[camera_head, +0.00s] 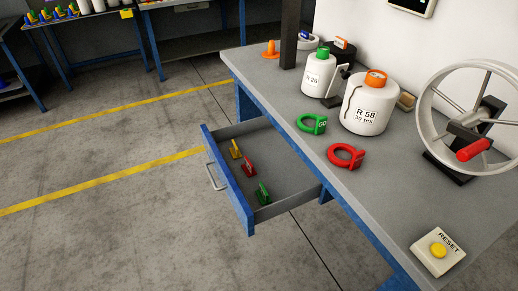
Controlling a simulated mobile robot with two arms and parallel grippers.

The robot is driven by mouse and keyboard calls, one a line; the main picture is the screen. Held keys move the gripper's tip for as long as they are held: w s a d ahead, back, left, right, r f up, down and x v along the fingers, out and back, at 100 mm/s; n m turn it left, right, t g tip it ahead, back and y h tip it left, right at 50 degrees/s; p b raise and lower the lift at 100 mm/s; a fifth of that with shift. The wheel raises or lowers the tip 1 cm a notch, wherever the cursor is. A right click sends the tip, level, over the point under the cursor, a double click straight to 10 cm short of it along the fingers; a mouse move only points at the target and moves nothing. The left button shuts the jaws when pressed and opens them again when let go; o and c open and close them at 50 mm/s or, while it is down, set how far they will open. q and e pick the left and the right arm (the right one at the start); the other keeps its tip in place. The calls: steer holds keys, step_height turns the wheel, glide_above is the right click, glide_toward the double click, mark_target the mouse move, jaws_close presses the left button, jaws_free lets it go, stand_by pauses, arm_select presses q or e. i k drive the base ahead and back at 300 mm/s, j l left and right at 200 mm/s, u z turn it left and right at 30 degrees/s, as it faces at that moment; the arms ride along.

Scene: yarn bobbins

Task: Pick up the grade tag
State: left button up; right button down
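Neither of my grippers shows in the head view. A green ring-shaped tag (310,124) with small white marks and a red ring-shaped tag (345,156) lie apart on the grey bench top. A yellow piece (235,149), a red piece (249,165) and a green piece (263,193) sit in a row in the open drawer (283,206). I cannot tell which of these is the grade tag.
A white bobbin marked R 26 (317,78) and one marked R 58 (368,112) stand behind the rings. A wheel with a red handle (473,149) and a RESET box (437,253) are at right. The blue-fronted drawer juts out over the floor.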

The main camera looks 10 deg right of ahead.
mark_target(263, 196)
steer(key=z, duration=0.3)
steer(key=i+j+z, duration=0.1)
steer(key=j+z, duration=0.65)
steer(key=z, duration=0.15)
steer(key=j+z, duration=0.45)
steer(key=k+j, duration=0.1)
steer(key=j, duration=0.35)
steer(key=k+j+z, duration=0.15)
steer(key=j, duration=0.7)
steer(key=k+j+z, duration=0.15)
steer(key=j, duration=0.3)
steer(key=k+j, duration=0.15)
steer(key=j, duration=0.25)
